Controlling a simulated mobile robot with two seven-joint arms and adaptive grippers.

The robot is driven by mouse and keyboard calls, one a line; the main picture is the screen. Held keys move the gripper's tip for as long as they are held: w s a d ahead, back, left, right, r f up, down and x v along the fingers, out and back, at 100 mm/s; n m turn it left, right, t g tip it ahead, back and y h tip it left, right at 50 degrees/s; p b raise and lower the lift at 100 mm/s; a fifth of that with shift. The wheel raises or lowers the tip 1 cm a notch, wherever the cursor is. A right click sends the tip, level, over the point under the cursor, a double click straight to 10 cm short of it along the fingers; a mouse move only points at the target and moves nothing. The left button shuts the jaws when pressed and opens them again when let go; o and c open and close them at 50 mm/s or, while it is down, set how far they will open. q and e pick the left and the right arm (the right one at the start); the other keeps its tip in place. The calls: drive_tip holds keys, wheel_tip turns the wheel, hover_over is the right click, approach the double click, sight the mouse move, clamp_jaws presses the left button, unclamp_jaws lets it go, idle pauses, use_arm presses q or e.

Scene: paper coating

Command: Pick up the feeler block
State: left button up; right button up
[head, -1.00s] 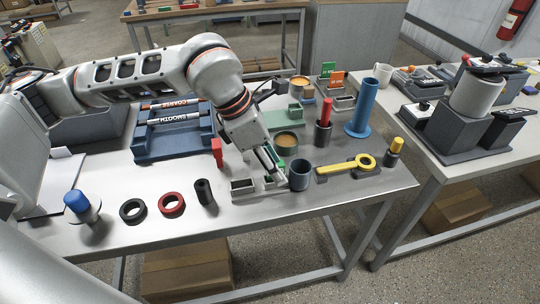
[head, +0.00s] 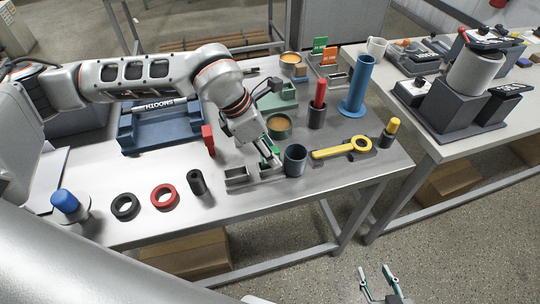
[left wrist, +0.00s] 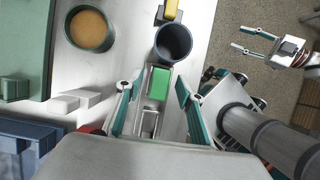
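A small green block (left wrist: 160,83) sits in one compartment of a grey two-compartment holder (left wrist: 149,126) in the left wrist view; it looks like the feeler block. My left gripper (left wrist: 158,90) is open, its teal fingers on either side of the block, with a visible gap. In the head view my left gripper (head: 268,156) points down over the holder (head: 238,175) and partly hides it, so the block is hard to make out there. My right gripper (head: 377,270) is open and empty, low in front of the table; it also shows in the left wrist view (left wrist: 256,42).
A dark blue-grey cup (head: 295,160) stands just right of the holder. A tan-filled green cup (head: 279,126) is behind it, and a yellow ring-ended tool (head: 340,149) lies to the right. A black cylinder (head: 197,182) and red block (head: 208,140) stand left.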

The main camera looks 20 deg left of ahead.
use_arm(q)
drive_tip(key=shift+w+f, duration=0.1)
drive_tip(key=shift+f, duration=0.2)
use_arm(e)
drive_tip(key=shift+w+r, duration=0.15)
drive_tip(key=shift+r, duration=0.05)
use_arm(q)
clamp_jaws()
